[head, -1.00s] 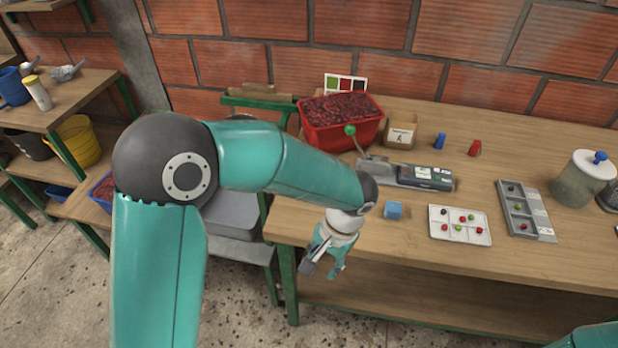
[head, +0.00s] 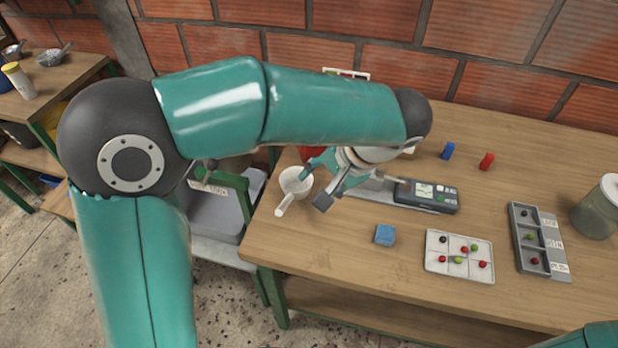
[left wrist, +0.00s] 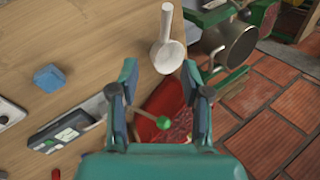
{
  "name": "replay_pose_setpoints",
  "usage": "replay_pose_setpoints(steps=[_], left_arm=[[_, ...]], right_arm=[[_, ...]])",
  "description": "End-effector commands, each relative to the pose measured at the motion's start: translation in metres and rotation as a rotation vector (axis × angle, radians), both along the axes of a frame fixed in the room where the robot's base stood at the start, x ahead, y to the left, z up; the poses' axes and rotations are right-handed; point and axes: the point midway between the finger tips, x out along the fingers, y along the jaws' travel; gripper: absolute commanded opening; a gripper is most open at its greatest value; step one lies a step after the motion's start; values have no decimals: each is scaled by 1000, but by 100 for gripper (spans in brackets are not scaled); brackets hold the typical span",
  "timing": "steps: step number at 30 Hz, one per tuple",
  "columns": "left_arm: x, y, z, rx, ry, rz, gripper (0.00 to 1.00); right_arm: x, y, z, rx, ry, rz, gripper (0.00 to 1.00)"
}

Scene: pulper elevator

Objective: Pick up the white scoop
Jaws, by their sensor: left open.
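The white scoop (head: 294,184) lies on the left end of the wooden table in the head view, its handle pointing down-left toward the front edge. In the left wrist view the scoop (left wrist: 168,46) lies beyond the fingertips, bowl nearer the gripper and handle pointing up. My left gripper (head: 322,182) is open and empty, just right of the scoop in the head view. In the left wrist view the fingers (left wrist: 158,78) are spread on either side of the bowl's near side, apart from it. My right gripper is not in view; only a bit of teal arm shows at the lower right.
A digital device (head: 426,195) with a lever and green knob (left wrist: 163,123) sits close to the gripper. The red tub (left wrist: 158,108) is partly hidden by my arm. A blue cube (head: 385,235), a white sample tray (head: 459,256) and a grey tray (head: 540,242) stand to the right.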

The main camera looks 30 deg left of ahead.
Motion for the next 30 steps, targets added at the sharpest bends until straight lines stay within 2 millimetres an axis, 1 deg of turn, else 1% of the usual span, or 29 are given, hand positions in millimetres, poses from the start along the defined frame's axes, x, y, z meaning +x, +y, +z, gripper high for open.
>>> replay_pose_setpoints(steps=[2, 5, 8, 15, 18, 21, 26, 30], left_arm=[[0, 2, -3, 1, 1, 0, 48], [1, 6, -13, 2, 1, -5, 48], [1, 14, -29, 1, 5, -9, 48], [5, 37, -74, 1, 6, -14, 48], [6, 44, -88, 0, 3, -16, 48], [7, 49, -97, 0, 3, -17, 48], [7, 53, -103, 0, 1, -19, 48], [9, 64, -114, 0, 4, -18, 48]], right_arm=[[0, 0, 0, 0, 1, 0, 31], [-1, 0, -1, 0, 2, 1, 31], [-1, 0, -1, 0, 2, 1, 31], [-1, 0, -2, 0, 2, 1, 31], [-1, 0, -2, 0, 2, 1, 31], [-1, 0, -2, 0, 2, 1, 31], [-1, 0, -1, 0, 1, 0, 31], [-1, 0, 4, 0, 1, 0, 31]])
